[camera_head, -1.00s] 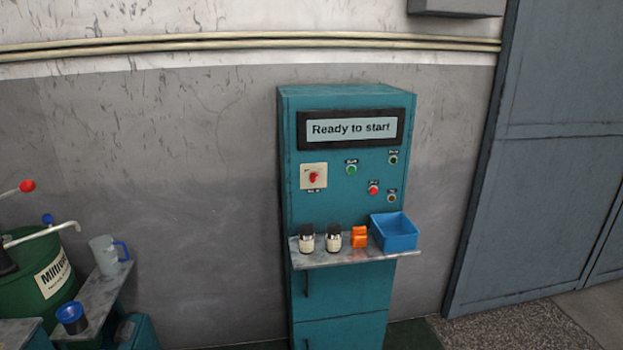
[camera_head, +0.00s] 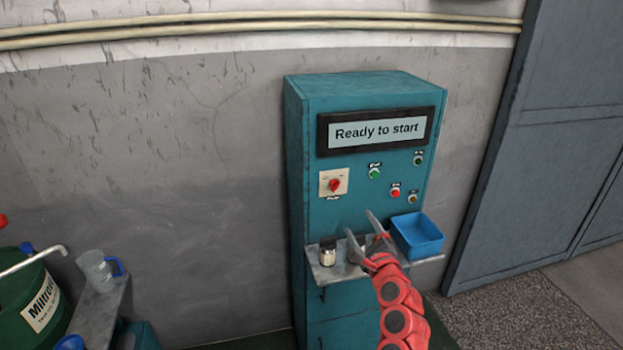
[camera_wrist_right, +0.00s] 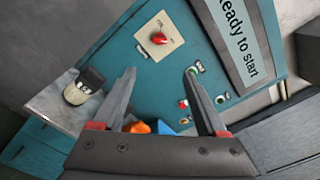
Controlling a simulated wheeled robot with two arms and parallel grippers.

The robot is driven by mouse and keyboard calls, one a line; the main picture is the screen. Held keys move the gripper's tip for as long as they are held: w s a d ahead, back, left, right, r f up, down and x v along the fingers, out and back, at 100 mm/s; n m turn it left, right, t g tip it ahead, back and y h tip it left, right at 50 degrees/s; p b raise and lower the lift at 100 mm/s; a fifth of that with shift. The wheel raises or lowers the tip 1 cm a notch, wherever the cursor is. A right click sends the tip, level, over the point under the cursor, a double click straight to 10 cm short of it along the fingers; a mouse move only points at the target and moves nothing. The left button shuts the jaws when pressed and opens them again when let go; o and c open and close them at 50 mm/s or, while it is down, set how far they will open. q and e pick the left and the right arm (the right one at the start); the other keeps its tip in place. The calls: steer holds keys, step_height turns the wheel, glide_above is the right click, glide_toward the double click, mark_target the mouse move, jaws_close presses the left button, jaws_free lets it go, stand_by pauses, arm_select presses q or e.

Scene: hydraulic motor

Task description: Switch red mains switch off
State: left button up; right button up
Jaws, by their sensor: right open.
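The red mains switch (camera_head: 334,185) is a red rotary knob on a pale square plate, at the left of the teal cabinet's front. It also shows in the right wrist view (camera_wrist_right: 159,38), above and beyond the fingers. My right gripper (camera_head: 362,228) is open and empty, in front of the cabinet shelf, below and right of the switch and apart from it. In the right wrist view its two fingers (camera_wrist_right: 160,95) stand wide apart. The display (camera_head: 380,131) reads "Ready to start". My left gripper is not in view.
The shelf (camera_head: 325,272) holds a dark-capped jar (camera_head: 328,253) and a blue bin (camera_head: 417,236). An orange item (camera_wrist_right: 138,127) shows between the fingers in the wrist view. Green and red buttons (camera_head: 395,192) sit right of the switch. A green drum (camera_head: 38,305) stands at left.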

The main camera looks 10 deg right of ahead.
steer(key=p, duration=0.3)
glide_toward(337, 188)
steer(key=w, duration=0.7)
steer(key=shift+w+a+f+b, duration=0.1)
steer(key=shift+w+a+b, duration=0.05)
steer(key=shift+w+b, duration=0.5)
steer(key=shift+w, duration=0.55)
jaws_close()
